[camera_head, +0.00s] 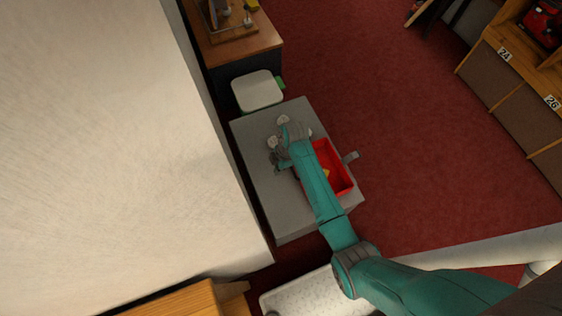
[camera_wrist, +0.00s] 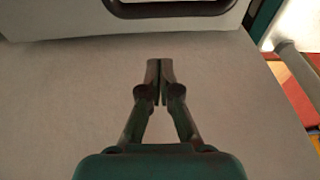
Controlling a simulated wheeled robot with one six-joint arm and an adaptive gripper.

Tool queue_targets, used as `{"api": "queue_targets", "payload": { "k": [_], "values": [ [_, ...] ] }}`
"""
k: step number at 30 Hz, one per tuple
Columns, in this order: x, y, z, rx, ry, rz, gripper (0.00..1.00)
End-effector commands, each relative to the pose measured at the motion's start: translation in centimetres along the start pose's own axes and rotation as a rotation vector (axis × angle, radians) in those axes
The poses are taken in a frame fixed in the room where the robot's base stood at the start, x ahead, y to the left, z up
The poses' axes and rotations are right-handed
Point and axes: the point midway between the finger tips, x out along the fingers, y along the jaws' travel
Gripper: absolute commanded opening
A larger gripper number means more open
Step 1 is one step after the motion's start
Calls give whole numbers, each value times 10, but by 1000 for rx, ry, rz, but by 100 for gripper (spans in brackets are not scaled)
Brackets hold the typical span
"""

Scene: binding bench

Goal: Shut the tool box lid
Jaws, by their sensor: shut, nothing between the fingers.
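The tool box (camera_head: 341,178) shows in the head view as an open red tray-like box on the grey bench top (camera_head: 262,190). Something small and yellow lies inside it. My arm crosses its left part, and I cannot make out the lid there. My gripper (camera_head: 276,162) is left of the red box, over the grey top. In the wrist view my gripper (camera_wrist: 160,68) is shut and empty above a pale flat surface. A pale panel with a dark handle (camera_wrist: 168,8) lies beyond the fingertips; I cannot tell whether it is the lid. Red and orange show at the right edge.
A grey tab (camera_head: 350,157) sticks out right of the red box. A white-topped bin (camera_head: 257,90) with green sides stands behind the bench, before a wooden desk (camera_head: 262,38). A large pale surface (camera_head: 100,150) fills the left. Red carpet (camera_head: 420,130) is clear at right, before shelves.

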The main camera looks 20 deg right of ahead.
Motion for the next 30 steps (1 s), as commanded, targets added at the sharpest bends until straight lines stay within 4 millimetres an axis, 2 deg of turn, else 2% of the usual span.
{"api": "queue_targets", "payload": {
  "k": [3,6,13,30],
  "values": [
    [21,0,1,1,0,-1,0],
    [12,1,18,4,-1,3,0],
    [5,0,36,1,0,2,0],
    [4,0,33,0,17,2,0]
  ]
}}
